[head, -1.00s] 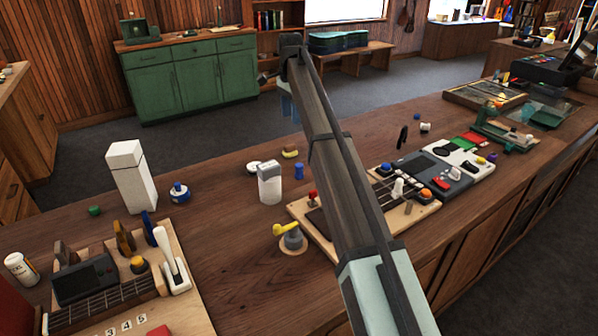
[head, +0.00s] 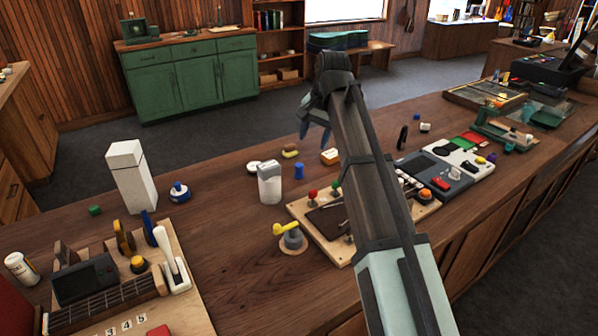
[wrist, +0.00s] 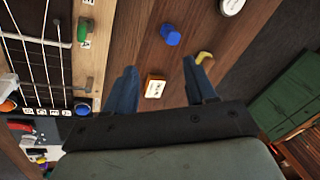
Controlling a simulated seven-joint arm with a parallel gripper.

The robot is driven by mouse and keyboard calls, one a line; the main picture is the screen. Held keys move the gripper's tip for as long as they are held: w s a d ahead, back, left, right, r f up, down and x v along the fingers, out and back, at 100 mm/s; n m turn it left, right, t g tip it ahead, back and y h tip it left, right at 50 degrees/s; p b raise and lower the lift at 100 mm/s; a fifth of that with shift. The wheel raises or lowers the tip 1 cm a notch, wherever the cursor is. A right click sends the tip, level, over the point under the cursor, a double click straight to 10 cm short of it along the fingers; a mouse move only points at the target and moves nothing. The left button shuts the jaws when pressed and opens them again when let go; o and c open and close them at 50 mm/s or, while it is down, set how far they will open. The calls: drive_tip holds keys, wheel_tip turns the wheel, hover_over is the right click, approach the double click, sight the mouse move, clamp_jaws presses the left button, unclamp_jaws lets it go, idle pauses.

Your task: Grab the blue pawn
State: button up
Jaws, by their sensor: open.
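A small blue cylindrical piece, seemingly the blue pawn (head: 298,171), stands on the wooden counter right of a white canister. It also shows in the wrist view (wrist: 170,34), beyond the fingertips and between their lines. My gripper (head: 316,130) is raised above the counter's far side, up and slightly right of the blue piece in the head view. Its two blue fingers (wrist: 160,68) are apart in the wrist view, with nothing held. A small white-and-orange block (wrist: 155,87) lies on the counter below, seen in the gap between the fingers.
The white canister (head: 270,183) stands close left of the blue piece. A board with knobs and switches (head: 325,247) lies in front. Bare counter (head: 225,240) shows to the left.

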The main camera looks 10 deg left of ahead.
sight(299, 165)
drive_tip(key=w+a+f+n, duration=0.1)
drive_tip(key=f+n, duration=0.3)
drive_tip(key=w+a+f+n, duration=0.1)
drive_tip(key=a+f+n, duration=0.1)
drive_tip(key=f+n, duration=0.2)
drive_tip(key=w+a+f+n+y, duration=0.1)
drive_tip(key=a+f+n, duration=0.1)
drive_tip(key=f+n, duration=0.2)
drive_tip(key=shift+w+f+n+t, duration=0.1)
drive_tip(key=shift+f+n+t, duration=0.2)
drive_tip(key=shift+f+t, duration=0.15)
clamp_jaws()
idle(1.0)
